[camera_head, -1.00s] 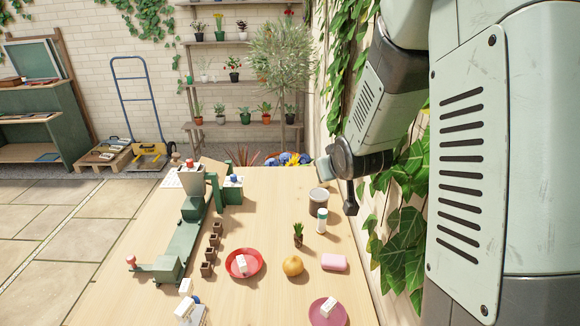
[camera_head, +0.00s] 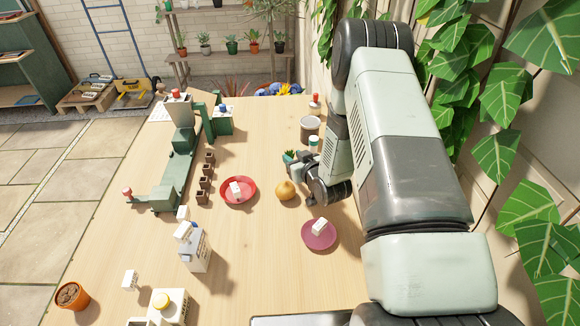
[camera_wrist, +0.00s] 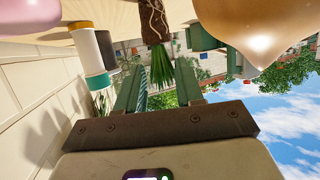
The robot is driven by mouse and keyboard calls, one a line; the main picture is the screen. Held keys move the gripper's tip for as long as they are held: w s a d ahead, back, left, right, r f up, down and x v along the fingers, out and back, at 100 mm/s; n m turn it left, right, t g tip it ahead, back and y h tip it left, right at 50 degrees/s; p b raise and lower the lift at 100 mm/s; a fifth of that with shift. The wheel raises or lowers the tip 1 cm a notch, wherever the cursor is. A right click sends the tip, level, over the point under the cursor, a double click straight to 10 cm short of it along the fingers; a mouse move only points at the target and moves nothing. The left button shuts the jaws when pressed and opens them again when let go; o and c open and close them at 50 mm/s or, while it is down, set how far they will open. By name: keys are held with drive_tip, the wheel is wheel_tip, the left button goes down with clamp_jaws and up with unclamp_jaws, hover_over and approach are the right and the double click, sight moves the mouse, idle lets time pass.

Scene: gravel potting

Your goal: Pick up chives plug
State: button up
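The chives plug has a brown root block and green leaves. In the head view its leaves (camera_head: 289,155) show just behind the onion, with my arm partly covering the spot. In the wrist view the root block (camera_wrist: 153,24) is at the top centre, and its leaves (camera_wrist: 161,72) point toward my gripper (camera_wrist: 160,82). My gripper is open, with its two green fingers apart and the plug ahead, roughly in line with the gap. The root block looks clear of the fingers; I cannot tell whether the leaf tips touch them.
A round tan onion (camera_head: 286,190) is close by, large in the wrist view (camera_wrist: 252,28). A white bottle with a green lid (camera_head: 313,142) and a pot (camera_head: 310,126) stand behind. Red (camera_head: 250,202) and pink (camera_head: 307,236) plates hold white labels. A pink object (camera_wrist: 25,14) shows in the wrist view.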

sight(290, 156)
drive_tip(key=x, duration=0.4)
drive_tip(key=shift+w+a+f, duration=0.1)
drive_tip(key=shift+w+a, duration=0.1)
drive_tip(key=shift+c, duration=0.2)
clamp_jaws()
